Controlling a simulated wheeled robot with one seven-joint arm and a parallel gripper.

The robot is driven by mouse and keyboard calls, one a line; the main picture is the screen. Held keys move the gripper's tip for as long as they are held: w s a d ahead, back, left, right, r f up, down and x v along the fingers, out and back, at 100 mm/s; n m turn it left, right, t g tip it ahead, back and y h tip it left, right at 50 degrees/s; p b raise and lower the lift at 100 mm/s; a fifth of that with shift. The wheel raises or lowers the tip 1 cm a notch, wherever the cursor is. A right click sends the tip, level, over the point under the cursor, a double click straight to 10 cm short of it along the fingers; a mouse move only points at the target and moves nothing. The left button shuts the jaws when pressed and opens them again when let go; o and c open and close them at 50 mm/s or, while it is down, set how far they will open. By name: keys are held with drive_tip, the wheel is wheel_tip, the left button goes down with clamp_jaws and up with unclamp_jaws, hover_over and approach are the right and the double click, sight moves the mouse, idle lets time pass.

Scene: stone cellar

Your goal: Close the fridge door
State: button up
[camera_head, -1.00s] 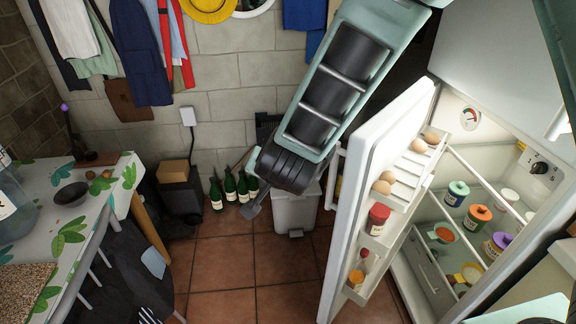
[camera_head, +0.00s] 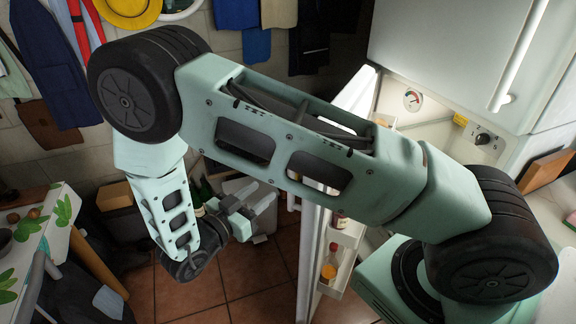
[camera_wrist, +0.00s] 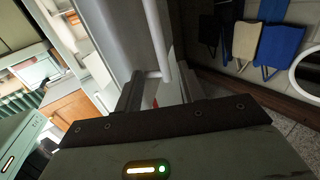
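The white fridge door (camera_head: 311,255) stands wide open, with its shelved inner side facing right. My arm hides much of the door and most of the fridge inside. My gripper (camera_head: 256,210) is on the outer side of the door, left of it, with its fingers apart and nothing seen held. In the wrist view my gripper (camera_wrist: 160,92) points along the door's grey outer face (camera_wrist: 118,30). The door handle (camera_wrist: 157,35), a pale bar, lies ahead of the spread fingers; I cannot tell whether they touch it.
Jars stand in the door shelves, among them a red one (camera_head: 339,218). A table with a leaf-pattern cloth (camera_head: 62,212) is at the left. Tiled floor (camera_head: 205,290) is clear between.

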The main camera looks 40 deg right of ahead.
drive_tip(key=p+x, duration=0.3)
drive_tip(key=x, duration=1)
drive_tip(key=shift+c, duration=0.3)
clamp_jaws()
